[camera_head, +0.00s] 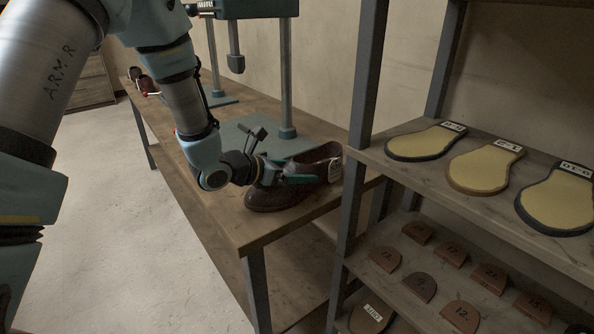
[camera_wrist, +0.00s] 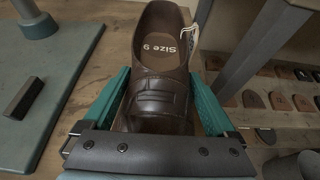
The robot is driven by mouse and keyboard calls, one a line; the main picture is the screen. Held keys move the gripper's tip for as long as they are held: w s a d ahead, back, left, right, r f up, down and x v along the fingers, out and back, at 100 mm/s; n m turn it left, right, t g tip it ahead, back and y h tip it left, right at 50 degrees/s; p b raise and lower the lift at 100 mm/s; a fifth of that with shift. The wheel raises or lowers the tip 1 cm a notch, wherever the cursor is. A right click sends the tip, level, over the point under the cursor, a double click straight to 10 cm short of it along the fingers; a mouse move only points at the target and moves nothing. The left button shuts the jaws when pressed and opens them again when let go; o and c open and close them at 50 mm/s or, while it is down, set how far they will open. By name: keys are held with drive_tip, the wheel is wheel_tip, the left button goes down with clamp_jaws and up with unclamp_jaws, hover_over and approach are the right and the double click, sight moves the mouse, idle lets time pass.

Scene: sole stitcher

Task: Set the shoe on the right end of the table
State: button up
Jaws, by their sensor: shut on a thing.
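A dark brown shoe (camera_head: 277,196) with a white tag is at the right end of the wooden table (camera_head: 262,236), close to the shelf rack. In the wrist view the shoe (camera_wrist: 162,88) lies between the two green fingers, its heel end pointing away, with "Size 9" on the insole. My gripper (camera_wrist: 165,98) is shut on the shoe, one finger along each side. In the head view my gripper (camera_head: 300,178) reaches over the shoe from the left. I cannot tell whether the sole touches the table top.
A teal stitching machine (camera_head: 285,80) with its base plate stands on the table behind the shoe. A shelf rack (camera_head: 363,95) stands right of the table, with soles (camera_head: 484,165) and small heel pieces (camera_head: 421,285). Other shoes (camera_head: 146,85) sit at the table's far end.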

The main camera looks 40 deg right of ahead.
drive_tip(key=shift+f, duration=0.1)
drive_tip(key=o, duration=1.5)
wheel_tip(320, 180, up, 5)
drive_tip(key=b, duration=0.2)
hover_over(258, 193)
drive_tip(key=shift+f, duration=0.1)
drive_tip(key=a+m+y, duration=0.1)
drive_tip(key=a, duration=0.1)
drive_tip(key=s+a+m+g+y, duration=0.1)
drive_tip(key=a+m, duration=0.1)
drive_tip(key=a, duration=0.1)
drive_tip(key=s+a+m+g, duration=0.1)
drive_tip(key=a, duration=0.1)
drive_tip(key=shift+s+a+f+m+y, duration=0.1)
drive_tip(key=shift+a+f+m+y, duration=0.1)
drive_tip(key=shift+f+m+y, duration=0.2)
drive_tip(key=w+a+m+t+y, duration=0.1)
drive_tip(key=w+a+m+y, duration=0.1)
drive_tip(key=a, duration=0.8)
drive_tip(key=w+a+m+t+y, duration=0.1)
drive_tip(key=a+m+y, duration=0.4)
drive_tip(key=a, duration=0.5)
drive_tip(key=w+a+m+t+y, duration=0.2)
drive_tip(key=a+m, duration=0.4)
drive_tip(key=a, duration=0.4)
drive_tip(key=shift+w+a+f+m+y, duration=0.15)
drive_tip(key=shift+w+a+m+y, duration=0.2)
drive_tip(key=shift+y, duration=0.35)
